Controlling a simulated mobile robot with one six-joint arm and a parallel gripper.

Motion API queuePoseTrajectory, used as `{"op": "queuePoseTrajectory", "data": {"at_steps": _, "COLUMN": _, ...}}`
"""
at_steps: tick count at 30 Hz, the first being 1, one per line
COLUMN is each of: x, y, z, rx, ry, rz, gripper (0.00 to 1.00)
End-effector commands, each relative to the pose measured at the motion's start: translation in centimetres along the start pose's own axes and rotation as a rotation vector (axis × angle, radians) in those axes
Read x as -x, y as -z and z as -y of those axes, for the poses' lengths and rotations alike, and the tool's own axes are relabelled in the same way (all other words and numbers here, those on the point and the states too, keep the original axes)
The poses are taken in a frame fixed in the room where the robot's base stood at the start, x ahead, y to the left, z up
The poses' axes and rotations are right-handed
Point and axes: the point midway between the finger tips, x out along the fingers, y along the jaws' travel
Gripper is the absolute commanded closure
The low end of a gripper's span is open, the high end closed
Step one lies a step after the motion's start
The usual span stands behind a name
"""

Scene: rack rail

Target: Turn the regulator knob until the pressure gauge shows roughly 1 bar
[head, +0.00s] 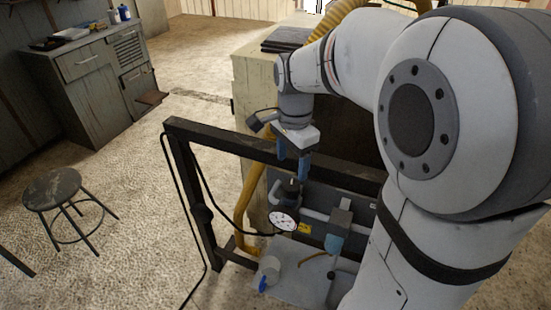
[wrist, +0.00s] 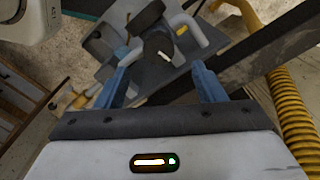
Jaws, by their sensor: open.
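The pressure gauge (head: 284,220) has a round white face on the front of the panel assembly in the head view. Its needle and scale are too small to read. A dark regulator knob (head: 291,187) stands just above and behind the gauge. My gripper (head: 293,168) points down with its two blue fingers apart, above the knob and empty. In the wrist view my gripper (wrist: 163,60) is also open, with dark round parts (wrist: 158,46) seen between and beyond the fingertips. I cannot tell exactly how far the fingertips are from the knob.
A dark frame rail (head: 225,138) runs along the rack behind the knob. A yellow hose (head: 249,205) hangs beside the rack. A blue-grey valve part (head: 337,225) stands right of the gauge, and a blue-handled fitting (head: 268,272) lies below. A stool (head: 52,188) stands on open floor at left.

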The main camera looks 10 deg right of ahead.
Motion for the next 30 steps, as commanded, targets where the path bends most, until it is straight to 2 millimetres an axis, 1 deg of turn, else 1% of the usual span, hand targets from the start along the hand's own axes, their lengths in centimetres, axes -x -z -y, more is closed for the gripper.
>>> {"op": "queuePoseTrajectory", "data": {"at_steps": 9, "x": -4.7, "y": 0.0, "z": -0.1, "rx": -0.006, "ry": -0.004, "rz": 0.002, "gripper": 0.37}}
{"op": "queuePoseTrajectory", "data": {"at_steps": 12, "x": -6.0, "y": 0.0, "z": -0.1, "rx": -0.005, "ry": -0.004, "rz": 0.002, "gripper": 0.37}}
{"op": "queuePoseTrajectory", "data": {"at_steps": 15, "x": -6.9, "y": 0.0, "z": 0.0, "rx": -0.005, "ry": -0.002, "rz": 0.001, "gripper": 0.37}}
{"op": "queuePoseTrajectory", "data": {"at_steps": 19, "x": -7.4, "y": 0.1, "z": -0.1, "rx": -0.005, "ry": 0.000, "rz": 0.000, "gripper": 0.37}}
{"op": "queuePoseTrajectory", "data": {"at_steps": 25, "x": -7.4, "y": 0.1, "z": -0.1, "rx": -0.005, "ry": 0.000, "rz": 0.000, "gripper": 0.37}}
{"op": "queuePoseTrajectory", "data": {"at_steps": 26, "x": -7.4, "y": 0.1, "z": -0.1, "rx": -0.006, "ry": 0.000, "rz": 0.000, "gripper": 0.39}}
{"op": "queuePoseTrajectory", "data": {"at_steps": 30, "x": -7.4, "y": 0.1, "z": -0.1, "rx": -0.006, "ry": 0.000, "rz": 0.000, "gripper": 0.50}}
